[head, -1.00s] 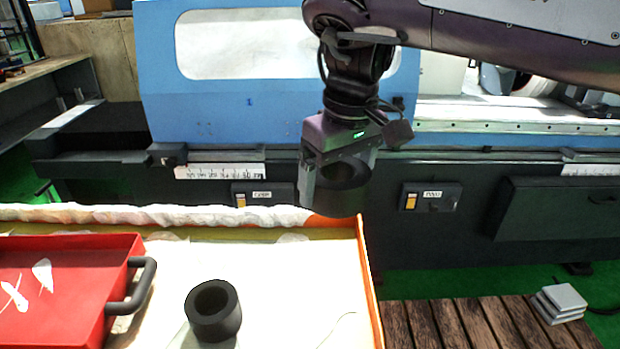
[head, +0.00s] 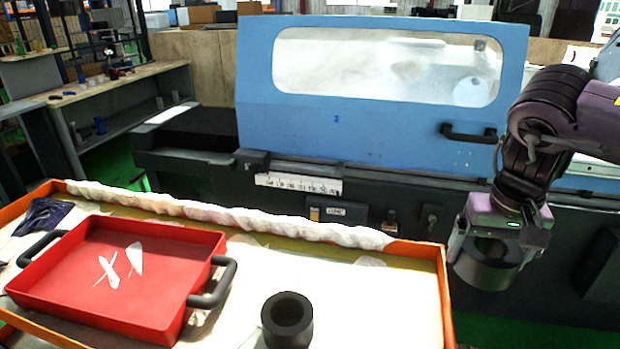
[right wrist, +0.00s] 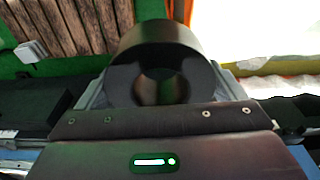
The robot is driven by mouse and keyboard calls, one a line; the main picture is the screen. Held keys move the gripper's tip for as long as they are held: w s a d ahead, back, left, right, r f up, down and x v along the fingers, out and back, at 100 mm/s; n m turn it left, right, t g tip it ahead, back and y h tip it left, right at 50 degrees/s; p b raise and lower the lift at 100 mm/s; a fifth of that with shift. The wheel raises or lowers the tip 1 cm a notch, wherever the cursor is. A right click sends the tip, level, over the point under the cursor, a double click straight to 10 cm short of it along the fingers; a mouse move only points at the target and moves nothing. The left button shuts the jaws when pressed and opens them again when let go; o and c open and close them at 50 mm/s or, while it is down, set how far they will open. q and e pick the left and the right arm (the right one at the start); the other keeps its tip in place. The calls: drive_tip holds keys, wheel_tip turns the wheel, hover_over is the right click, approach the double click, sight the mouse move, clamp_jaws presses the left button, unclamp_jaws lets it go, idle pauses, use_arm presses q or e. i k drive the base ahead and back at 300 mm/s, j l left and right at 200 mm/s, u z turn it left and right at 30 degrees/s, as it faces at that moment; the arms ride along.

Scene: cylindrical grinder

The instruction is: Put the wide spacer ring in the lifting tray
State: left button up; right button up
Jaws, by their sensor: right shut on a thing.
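The wide spacer ring (head: 484,274), dark and thick-walled, is held in my right gripper (head: 490,248). The gripper is shut on it, with a finger on either side. In the right wrist view the ring (right wrist: 158,42) sits between the fingers, its bore facing the camera. In the head view it hangs in the air just right of the bench's back right corner. The lifting tray (head: 190,243), red and shallow with black handles at both ends, lies on the bench at left. Its visible floor has only white marks. My left gripper is out of view.
A second, narrower dark ring (head: 287,322) stands on the white-covered bench (head: 370,300), right of the tray. The bench has an orange rim and a rolled white cloth along the back. The blue-doored grinder (head: 385,110) stands behind. The bench's right part is clear.

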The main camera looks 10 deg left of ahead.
sight(105, 284)
drive_tip(key=j+u, duration=0.25)
drive_tip(key=j, duration=0.15)
drive_tip(key=i+j+u, duration=0.1)
drive_tip(key=j+u, duration=0.15)
drive_tip(key=i+j+u, duration=0.1)
drive_tip(key=j+u, duration=0.2)
drive_tip(key=j, duration=0.15)
drive_tip(key=i+j+u, duration=0.25)
drive_tip(key=k+j, duration=0.1)
